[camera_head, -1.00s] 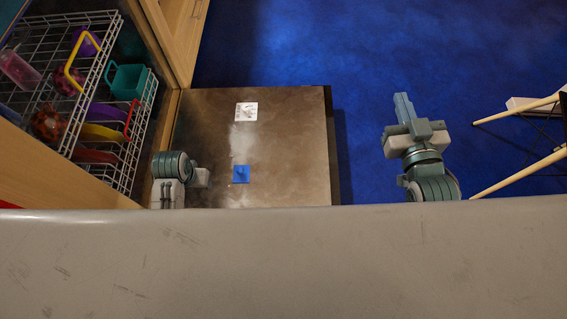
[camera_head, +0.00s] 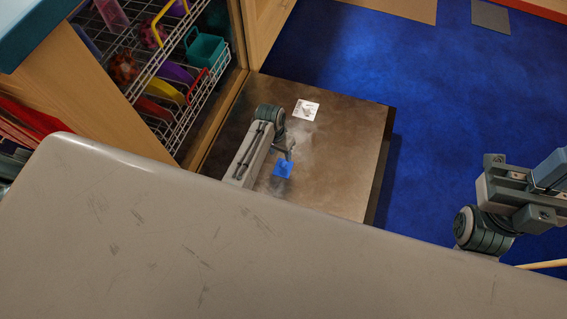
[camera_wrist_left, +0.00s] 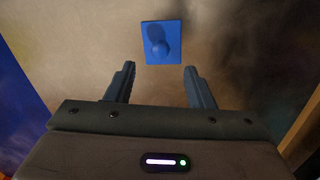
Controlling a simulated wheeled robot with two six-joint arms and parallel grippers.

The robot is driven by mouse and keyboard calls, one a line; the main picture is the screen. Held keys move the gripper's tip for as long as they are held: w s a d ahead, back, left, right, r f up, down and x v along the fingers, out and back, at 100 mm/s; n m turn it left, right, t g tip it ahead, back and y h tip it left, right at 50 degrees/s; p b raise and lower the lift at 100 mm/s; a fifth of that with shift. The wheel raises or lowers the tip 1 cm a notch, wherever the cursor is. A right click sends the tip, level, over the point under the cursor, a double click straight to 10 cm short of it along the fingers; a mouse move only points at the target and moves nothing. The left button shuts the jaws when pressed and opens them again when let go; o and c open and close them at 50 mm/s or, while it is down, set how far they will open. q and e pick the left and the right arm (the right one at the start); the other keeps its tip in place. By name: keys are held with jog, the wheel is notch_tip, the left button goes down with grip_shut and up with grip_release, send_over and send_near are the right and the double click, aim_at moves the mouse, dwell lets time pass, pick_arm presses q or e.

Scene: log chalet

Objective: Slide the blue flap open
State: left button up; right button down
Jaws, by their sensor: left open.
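The blue flap (camera_head: 283,168) is a small blue square on a brown, metallic-looking panel (camera_head: 345,130). In the left wrist view the blue flap (camera_wrist_left: 174,29) has a round blue knob (camera_wrist_left: 158,48) standing up from it. My left gripper (camera_head: 290,152) is over the panel close to the flap in the head view. In the wrist view my left gripper (camera_wrist_left: 160,68) is open and empty, with its fingertips just short of the flap and the knob roughly centred between them. My right gripper (camera_head: 550,170) is at the right edge, over blue carpet, and its jaws are unclear.
A white square label (camera_head: 306,110) lies on the panel beyond the flap. A wire rack (camera_head: 150,75) with colourful dishes stands at left behind a wooden frame (camera_head: 240,40). Blue carpet (camera_head: 440,100) lies open to the right of the panel.

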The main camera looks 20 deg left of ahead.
aim_at(283, 163)
pick_arm(q)
jog(key=f+b, duration=0.1)
jog(key=f, duration=0.4)
jog(key=d+f+b, duration=0.1)
jog(key=f, duration=0.1)
jog(key=shift+s+f+b, duration=0.1)
jog(key=shift+f+b, duration=0.1)
jog(key=shift+b, duration=0.15)
